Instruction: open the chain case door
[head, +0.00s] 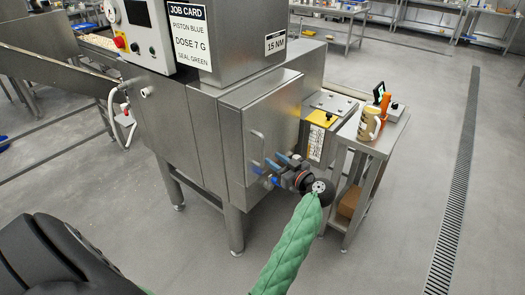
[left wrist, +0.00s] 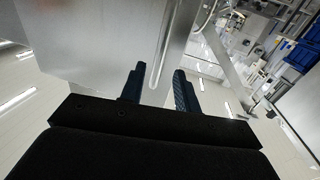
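The chain case door (head: 283,115) is a flat grey metal panel on the side of the steel machine, and it looks shut. A slim upright metal handle (head: 252,146) stands at its left part. My left gripper (head: 268,173), with blue fingers, is at the lower end of the handle. In the left wrist view, the fingers (left wrist: 157,90) are apart, and the handle bar (left wrist: 164,50) shows between them, with a gap to each finger. Whether the bar lies fully between the fingertips or just beyond them is hard to tell. My right gripper is not in view.
A yellow-labelled panel (head: 318,128) is beside the door. A floor drain (head: 456,190) runs at right; the floor before it is clear.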

